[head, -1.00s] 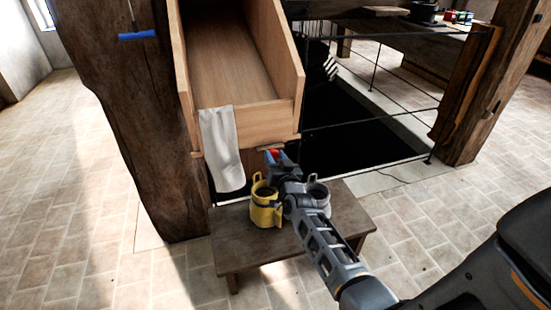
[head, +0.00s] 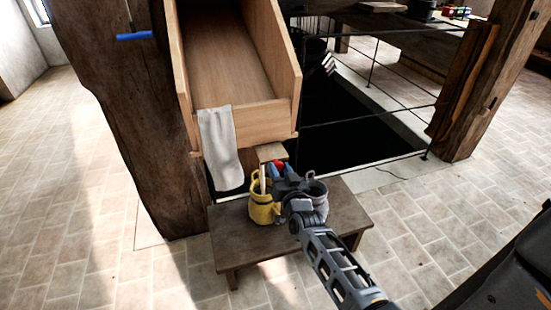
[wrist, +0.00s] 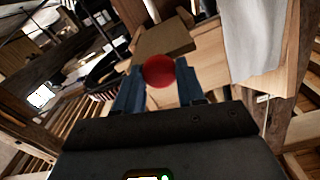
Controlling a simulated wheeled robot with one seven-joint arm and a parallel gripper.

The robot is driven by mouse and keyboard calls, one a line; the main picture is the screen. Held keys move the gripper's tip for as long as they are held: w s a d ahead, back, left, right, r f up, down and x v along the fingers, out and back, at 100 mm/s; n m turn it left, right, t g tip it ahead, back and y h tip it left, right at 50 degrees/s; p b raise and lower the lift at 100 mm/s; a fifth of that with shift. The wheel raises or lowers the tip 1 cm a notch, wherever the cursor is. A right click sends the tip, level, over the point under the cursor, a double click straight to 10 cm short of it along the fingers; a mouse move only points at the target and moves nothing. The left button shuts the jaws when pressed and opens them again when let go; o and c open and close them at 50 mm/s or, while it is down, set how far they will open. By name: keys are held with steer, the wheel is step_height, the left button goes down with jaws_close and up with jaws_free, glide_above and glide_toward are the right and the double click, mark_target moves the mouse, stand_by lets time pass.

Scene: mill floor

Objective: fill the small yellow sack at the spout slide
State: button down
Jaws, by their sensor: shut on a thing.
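The small yellow sack (head: 263,212) stands upright and open on a low wooden bench, below the front of the wooden spout (head: 240,125). A narrow pale upright strip shows at its mouth; I cannot tell whether it is falling grain. My gripper (head: 279,167) is just behind and right of the sack, its blue fingers shut on a red knob (wrist: 159,71). A wooden slide board (head: 271,152) sticks out under the spout front, right by the knob; it also shows in the wrist view (wrist: 165,39). The sack's fill level is hidden.
A grey sack (head: 318,190) stands on the bench (head: 235,238) right of the yellow one, partly hidden by my gripper. A white cloth (head: 219,145) hangs over the spout's front. A thick post (head: 135,120) stands left. A dark railed floor opening (head: 345,130) lies behind.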

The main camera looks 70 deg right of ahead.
steer(key=shift+s+a, duration=0.35)
steer(key=shift+a, duration=0.05)
steer(key=c, duration=0.7)
jaws_free()
steer(key=shift+o, duration=0.2)
steer(key=v, duration=0.7)
steer(key=shift+s+a, duration=0.25)
steer(key=shift+s, duration=0.05)
